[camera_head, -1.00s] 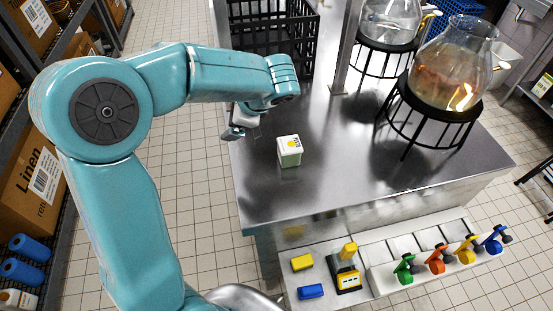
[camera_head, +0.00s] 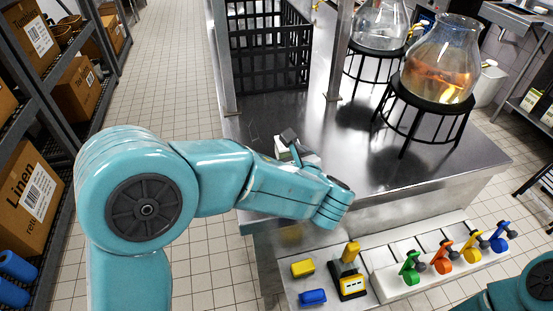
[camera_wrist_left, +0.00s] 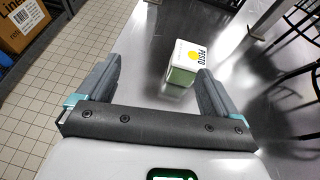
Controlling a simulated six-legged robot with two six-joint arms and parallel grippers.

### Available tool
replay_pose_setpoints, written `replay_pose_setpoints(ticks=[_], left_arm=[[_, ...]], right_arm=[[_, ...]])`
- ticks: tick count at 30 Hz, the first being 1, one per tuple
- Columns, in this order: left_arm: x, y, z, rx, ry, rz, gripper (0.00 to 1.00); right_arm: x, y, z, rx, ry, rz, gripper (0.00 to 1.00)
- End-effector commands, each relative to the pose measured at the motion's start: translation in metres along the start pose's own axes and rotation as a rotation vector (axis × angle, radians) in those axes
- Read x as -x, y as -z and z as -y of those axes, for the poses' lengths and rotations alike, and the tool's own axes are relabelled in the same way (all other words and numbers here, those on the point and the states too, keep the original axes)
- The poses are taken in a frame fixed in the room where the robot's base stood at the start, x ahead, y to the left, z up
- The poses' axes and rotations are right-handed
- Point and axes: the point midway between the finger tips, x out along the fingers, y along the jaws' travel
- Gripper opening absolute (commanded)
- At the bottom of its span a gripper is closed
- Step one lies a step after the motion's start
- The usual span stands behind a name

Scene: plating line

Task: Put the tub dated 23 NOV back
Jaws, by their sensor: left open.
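A small white tub (camera_wrist_left: 183,62) with a green lower side, a yellow disc and the word PESTO stands upright on the steel counter. No date on it can be read. In the head view the tub (camera_head: 282,154) is mostly hidden behind my left gripper and arm. My left gripper (camera_head: 296,146) is low over the counter at the tub. In the left wrist view the gripper (camera_wrist_left: 155,72) is open and empty. The tub is just beyond the fingertips, nearer the right-hand finger; I cannot tell whether they touch. My right gripper is out of view.
A black crate (camera_head: 268,48) stands at the counter's back left. Glass vessels on black stands (camera_head: 440,60) are at the right. A lower front shelf holds yellow and blue blocks (camera_head: 313,297) and several coloured levers (camera_head: 443,256). The counter's middle is clear.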

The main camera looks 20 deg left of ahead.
Motion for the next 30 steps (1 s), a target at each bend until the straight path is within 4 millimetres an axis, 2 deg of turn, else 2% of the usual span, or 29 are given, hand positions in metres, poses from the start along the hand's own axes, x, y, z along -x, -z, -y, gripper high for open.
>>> replay_pose_setpoints(ticks=[1,3,7,10,21,24,30], left_arm=[[0.008,0.015,0.013,-0.023,0.032,0.003,0.94],[0.019,0.025,0.026,-0.044,0.068,0.008,0.94],[0.034,0.034,0.043,-0.065,0.114,0.017,0.94],[0.032,0.034,0.048,-0.067,0.126,0.019,0.94],[-0.048,0.033,0.055,-0.067,0.122,0.017,0.94],[-0.062,0.033,0.057,-0.066,0.122,0.018,0.94],[-0.076,0.033,0.057,-0.065,0.122,0.018,0.94]], right_arm=[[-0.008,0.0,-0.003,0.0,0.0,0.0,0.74],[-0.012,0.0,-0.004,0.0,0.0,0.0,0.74],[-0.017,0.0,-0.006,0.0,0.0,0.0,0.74],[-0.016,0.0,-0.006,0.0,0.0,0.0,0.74],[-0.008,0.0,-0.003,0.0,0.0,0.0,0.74],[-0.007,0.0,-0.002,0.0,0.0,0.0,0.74],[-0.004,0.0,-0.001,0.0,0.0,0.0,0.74]])
